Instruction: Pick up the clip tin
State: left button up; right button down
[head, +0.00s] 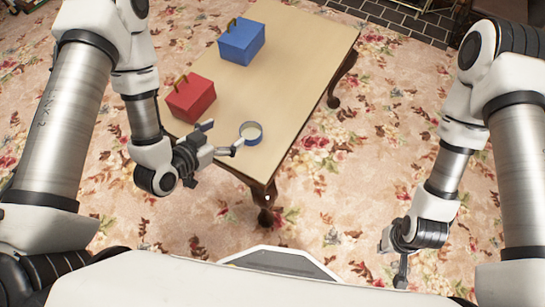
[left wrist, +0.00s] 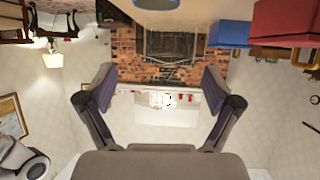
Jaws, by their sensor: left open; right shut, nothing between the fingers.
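The clip tin (head: 250,133) looks like a small round tin with a blue side and a pale top, near the front edge of the wooden table. My left gripper (head: 217,139) is open just left of the tin, with one fingertip close to it; I cannot tell whether they touch. In the left wrist view, the open left gripper (left wrist: 158,90) has nothing between its fingers. Part of a round blue thing, likely the tin (left wrist: 157,4), is cut off at the top edge there. My right gripper (head: 401,274) is shut and empty, pointing down over the carpet.
A red box (head: 191,99) with a handle stands on the table (head: 285,95) behind my left gripper. A blue box (head: 241,43) stands farther back. The table's right side is clear. Floral carpet surrounds the table; the left wrist view shows a brick fireplace (left wrist: 127,62).

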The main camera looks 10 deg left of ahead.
pick_arm(q)
jog(key=b, duration=0.5)
send_near(258, 127)
jog(key=shift+s+a+f, duration=0.3)
jog(key=shift+s, duration=0.3)
jog(key=shift+w+a+f+t, duration=0.2)
jog(key=shift+f+t, duration=0.1)
jog(key=shift+w+f, duration=0.1)
jog(key=shift+w, duration=0.15)
jog(key=b+x, duration=0.2)
jog(key=x, duration=0.4)
jog(key=shift+w+d, duration=0.1)
jog(key=shift+d, duration=0.2)
jog(key=shift+w+d, duration=0.15)
jog(key=shift+w, duration=0.15)
jog(key=c, duration=1)
pick_arm(e)
notch_tip(258, 127, down, 11)
jog(key=d, duration=0.1)
jog(key=shift+s+f, duration=0.15)
jog(key=shift+s, duration=0.3)
